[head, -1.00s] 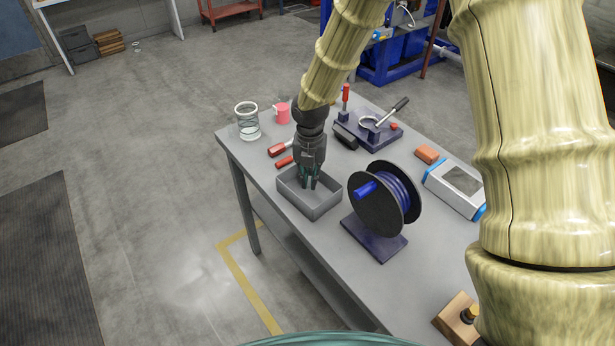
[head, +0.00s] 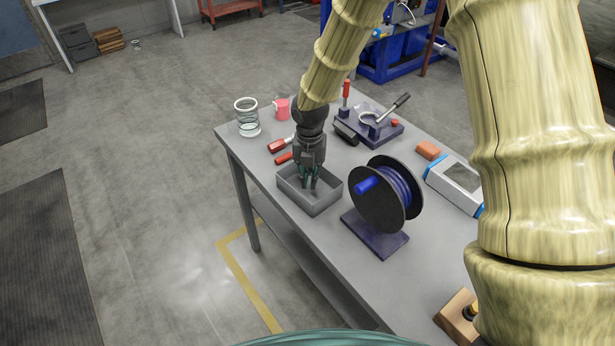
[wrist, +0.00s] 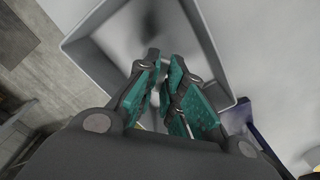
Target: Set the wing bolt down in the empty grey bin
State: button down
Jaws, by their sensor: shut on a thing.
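The grey bin (head: 313,205) sits on the table left of the cable reel; its floor looks bare. My gripper (head: 308,186) points down into the bin, with its fingertips inside the rim. In the wrist view the teal finger pads of my gripper (wrist: 168,88) are close together over the bin (wrist: 84,62). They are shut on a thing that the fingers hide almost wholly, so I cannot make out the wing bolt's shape. I cannot tell whether it touches the bin floor.
A cable reel (head: 398,198) on a dark stand (head: 375,235) stands close right of the bin. Red-handled tools (head: 280,145), a glass jar (head: 247,117) and a pink mug (head: 282,108) are behind it. A clamp plate (head: 372,128) lies at the back.

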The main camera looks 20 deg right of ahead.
jog(key=shift+f, duration=0.25)
jog(key=c, duration=1.5)
grip_release()
jog(key=shift+o, duration=0.2)
notch_tip(320, 180, up, 12)
